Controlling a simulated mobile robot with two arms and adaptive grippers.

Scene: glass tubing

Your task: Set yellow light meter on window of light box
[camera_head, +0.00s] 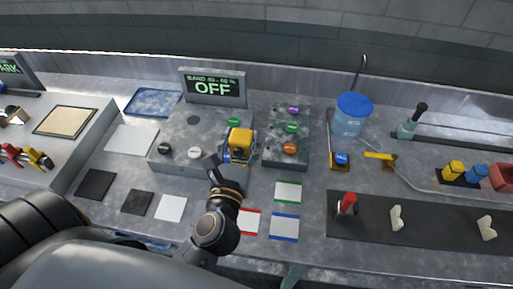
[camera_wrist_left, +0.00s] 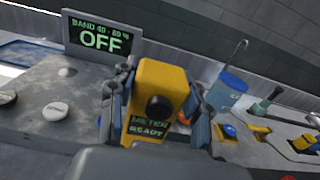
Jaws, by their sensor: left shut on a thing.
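The yellow light meter (camera_head: 241,138) is between the fingers of my left gripper (camera_head: 237,158), at the right part of the grey light box (camera_head: 215,128). In the left wrist view the meter (camera_wrist_left: 165,78) is upright, with a dark round spot and a small screen reading "METER READY". My left gripper (camera_wrist_left: 157,115) is shut on its sides. I cannot tell whether the meter touches the box top. The light box display (camera_head: 212,87) reads "BAND 40-60 % OFF". My right gripper is not in view.
The box top carries a black knob (camera_head: 164,148), a white knob (camera_head: 194,152) and a green button (camera_head: 233,122). A block with several coloured buttons (camera_head: 289,140) stands close on the right. A blue-lidded jar (camera_head: 353,115) stands farther right. Flat coloured cards lie in front.

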